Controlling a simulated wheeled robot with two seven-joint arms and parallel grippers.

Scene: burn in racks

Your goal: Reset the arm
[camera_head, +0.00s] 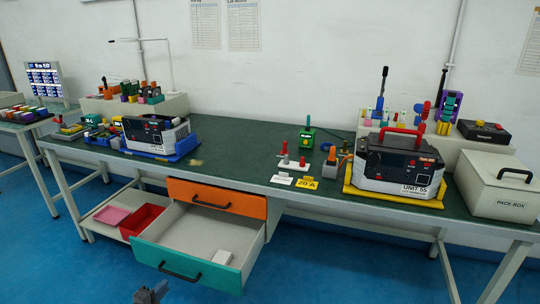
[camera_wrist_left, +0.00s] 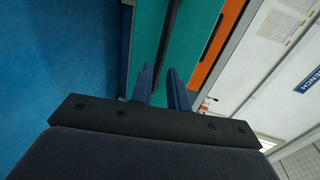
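My left gripper (camera_head: 150,293) shows at the bottom edge of the head view, low in front of the open teal drawer (camera_head: 188,269). In the left wrist view its two fingers (camera_wrist_left: 163,90) stand apart with a gap between them and nothing held. The teal drawer front (camera_wrist_left: 196,35) and its dark handle (camera_wrist_left: 168,30) lie beyond the fingertips in that view; I cannot tell the exact distance. The drawer is pulled out and holds a small white box (camera_head: 222,258). My right gripper is not in view.
The green-topped workbench (camera_head: 240,150) carries a unit on a yellow tray (camera_head: 365,190), another on a blue tray (camera_head: 185,148), and the pack box (camera_head: 500,187). An orange drawer (camera_head: 217,197) is above the teal one. Red (camera_head: 140,222) and pink bins (camera_head: 110,215) sit on the lower shelf. Blue floor is clear in front.

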